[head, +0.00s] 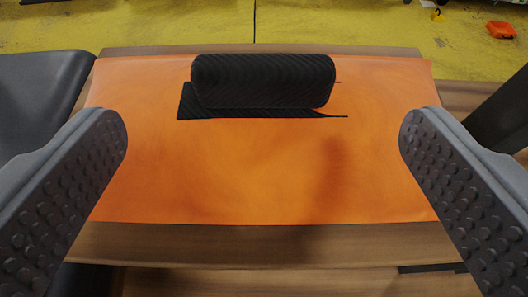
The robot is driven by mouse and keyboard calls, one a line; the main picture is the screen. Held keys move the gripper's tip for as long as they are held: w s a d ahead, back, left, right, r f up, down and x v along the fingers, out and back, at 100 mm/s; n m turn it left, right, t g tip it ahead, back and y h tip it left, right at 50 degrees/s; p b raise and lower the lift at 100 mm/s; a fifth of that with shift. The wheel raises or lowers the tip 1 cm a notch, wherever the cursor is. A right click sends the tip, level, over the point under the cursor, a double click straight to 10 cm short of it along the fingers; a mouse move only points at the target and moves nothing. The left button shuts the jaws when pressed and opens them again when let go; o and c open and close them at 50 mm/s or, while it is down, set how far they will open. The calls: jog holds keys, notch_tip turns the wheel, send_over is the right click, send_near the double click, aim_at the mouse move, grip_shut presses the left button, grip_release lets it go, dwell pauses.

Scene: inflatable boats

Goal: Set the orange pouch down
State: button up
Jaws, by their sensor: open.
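The orange pouch (240,170) lies flat on a brown wooden surface (250,243) in the head view. A black ribbed roll or handle (263,80) shows at its far part, with a black flap under its left end. My gripper (263,140) is open, with one grey studded finger on each side of the pouch. The fingers overlap the pouch's left and right edges in the picture.
A dark grey rounded shape (40,95), perhaps an inflatable boat's side, stands at the left. A dark post-like thing (500,112) is at the right. The yellow floor (150,28) lies beyond, with a small orange object (500,30) far right.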

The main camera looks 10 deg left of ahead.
jog(key=shift+v, duration=2.15)
jog(key=w+d+r+y, duration=0.15)
jog(key=d+r, duration=0.25)
jog(key=r, duration=0.5)
jog(key=w+d+r+m, duration=0.1)
jog(key=w+d+r, duration=0.2)
jog(key=r, duration=0.5)
jog(key=w+d+r, duration=0.2)
jog(key=d+r, duration=0.2)
jog(key=r, duration=0.5)
jog(key=s+d+r+m+t+h, duration=0.1)
jog(key=s+d+r, duration=0.4)
jog(key=d+r, duration=0.5)
jog(key=s+d+r+t+h, duration=0.1)
jog(key=s+d+r+h, duration=0.2)
jog(key=d+r, duration=0.7)
jog(key=s+d, duration=0.2)
jog(key=d, duration=0.2)
jog(key=shift+d+r+m+h, duration=0.2)
jog(key=shift+m+h, duration=0.15)
jog(key=shift+m, duration=0.05)
